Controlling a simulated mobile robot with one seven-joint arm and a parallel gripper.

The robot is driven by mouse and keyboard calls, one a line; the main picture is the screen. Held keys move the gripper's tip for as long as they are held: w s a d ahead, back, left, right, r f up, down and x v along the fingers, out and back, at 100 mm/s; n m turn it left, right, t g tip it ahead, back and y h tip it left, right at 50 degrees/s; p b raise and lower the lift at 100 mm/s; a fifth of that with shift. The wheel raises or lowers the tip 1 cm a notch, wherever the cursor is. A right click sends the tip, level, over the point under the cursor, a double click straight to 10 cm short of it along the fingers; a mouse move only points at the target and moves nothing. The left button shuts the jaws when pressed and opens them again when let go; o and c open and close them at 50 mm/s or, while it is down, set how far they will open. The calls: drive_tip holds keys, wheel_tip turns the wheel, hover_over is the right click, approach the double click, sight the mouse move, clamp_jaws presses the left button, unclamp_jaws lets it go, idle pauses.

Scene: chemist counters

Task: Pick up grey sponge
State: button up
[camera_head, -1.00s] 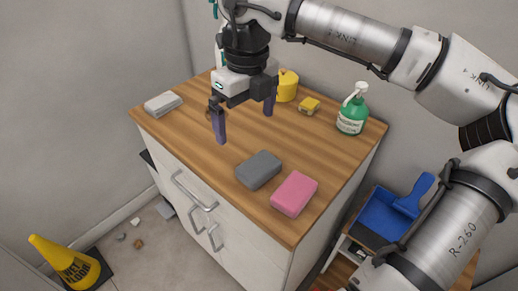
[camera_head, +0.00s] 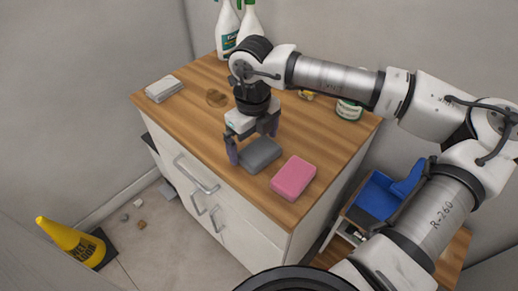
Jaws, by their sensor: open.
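The grey sponge (camera_head: 261,155) lies flat on the wooden counter top (camera_head: 190,112), near its front edge. My gripper (camera_head: 253,143) is open and low over the sponge. One finger stands at the sponge's left side and the other is at its far right side, partly hidden. I cannot tell whether either finger touches the sponge.
A pink sponge (camera_head: 293,178) lies just right of the grey one. A folded grey-white cloth (camera_head: 164,89) lies at the left edge.

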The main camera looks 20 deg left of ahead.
sight(254, 146)
drive_tip(key=shift+f, duration=0.8)
drive_tip(key=c, duration=0.8)
drive_tip(key=shift+r, duration=0.1)
wheel_tip(254, 146, up, 20)
drive_tip(key=b, duration=0.2)
